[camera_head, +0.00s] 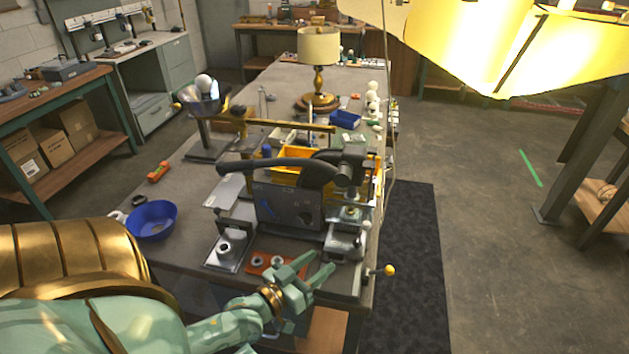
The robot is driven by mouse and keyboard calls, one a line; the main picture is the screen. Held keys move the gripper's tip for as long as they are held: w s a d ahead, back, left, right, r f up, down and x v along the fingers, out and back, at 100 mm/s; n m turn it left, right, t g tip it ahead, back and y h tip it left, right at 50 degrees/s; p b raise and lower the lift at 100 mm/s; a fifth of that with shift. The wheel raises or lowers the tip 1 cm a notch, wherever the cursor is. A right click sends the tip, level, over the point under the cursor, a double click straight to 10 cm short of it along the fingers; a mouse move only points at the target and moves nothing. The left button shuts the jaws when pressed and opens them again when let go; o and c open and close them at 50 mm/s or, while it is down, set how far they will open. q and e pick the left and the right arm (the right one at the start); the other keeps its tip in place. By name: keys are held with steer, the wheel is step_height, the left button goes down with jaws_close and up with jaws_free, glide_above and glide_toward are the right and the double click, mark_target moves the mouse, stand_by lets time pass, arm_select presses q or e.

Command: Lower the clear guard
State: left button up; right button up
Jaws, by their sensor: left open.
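A grey bench machine (290,207) with a long black lever (255,164) stands on the near part of the long workbench. I cannot clearly make out the clear guard. A pale flat panel (224,191) shows at the machine's left side, but I cannot tell if it is the guard. My left gripper (314,272) is open and empty, in front of the machine near the bench's front edge. It appears apart from the machine, beside an orange tray (258,264) with small round parts. My right gripper is not in view.
A blue bowl (152,219) sits at the bench's left edge. A yellow-knobbed lever (389,270) sticks out at the front right corner. A table lamp (319,50) stands at the back. A dark mat (412,260) and open floor lie to the right.

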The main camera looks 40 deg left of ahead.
arm_select(q)
steer(key=shift+f, duration=0.1)
steer(key=shift+c, duration=0.4)
steer(key=n+g+y+b, duration=0.1)
steer(key=n+y+b, duration=0.6)
steer(key=n, duration=2)
glide_toward(365, 229)
steer(key=x, duration=1.1)
steer(key=shift+w, duration=0.2)
